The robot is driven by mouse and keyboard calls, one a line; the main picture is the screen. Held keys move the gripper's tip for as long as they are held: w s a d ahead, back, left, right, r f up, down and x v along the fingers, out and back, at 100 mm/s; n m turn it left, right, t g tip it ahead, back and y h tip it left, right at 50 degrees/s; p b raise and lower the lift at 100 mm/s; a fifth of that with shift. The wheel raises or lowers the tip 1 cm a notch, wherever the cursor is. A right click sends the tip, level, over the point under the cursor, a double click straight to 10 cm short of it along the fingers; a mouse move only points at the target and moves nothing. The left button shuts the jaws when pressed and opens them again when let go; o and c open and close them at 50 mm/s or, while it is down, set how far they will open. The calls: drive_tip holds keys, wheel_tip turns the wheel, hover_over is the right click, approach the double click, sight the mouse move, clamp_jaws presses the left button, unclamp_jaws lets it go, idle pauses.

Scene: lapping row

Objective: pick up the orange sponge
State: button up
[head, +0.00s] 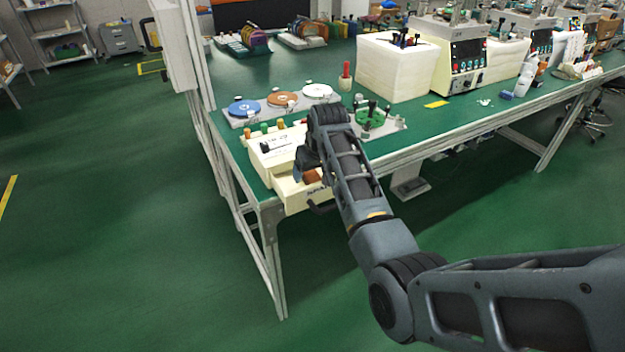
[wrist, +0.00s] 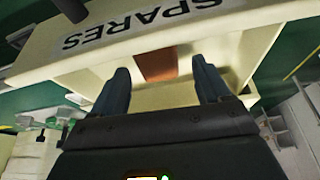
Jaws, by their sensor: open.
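The orange sponge (wrist: 157,64) lies inside an open cream drawer (wrist: 233,72), seen between my fingers in the wrist view. Part of it also shows in the head view (head: 312,176) beside my gripper. My gripper (wrist: 160,82) is open and empty, its two dark fingers apart over the drawer.
The cream drawer unit (head: 262,160) stands at the corner of the green bench (head: 225,70), with several coloured-handled tools on top. Behind it, a tray holds blue, orange and white discs (head: 281,98). A green fixture (head: 371,117) stands to the right. Floor left of the bench is clear.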

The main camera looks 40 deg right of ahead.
drive_tip(key=shift+w+f, duration=0.1)
drive_tip(key=shift+f, duration=0.2)
drive_tip(key=shift+c, duration=0.3)
drive_tip(key=c, duration=1.1)
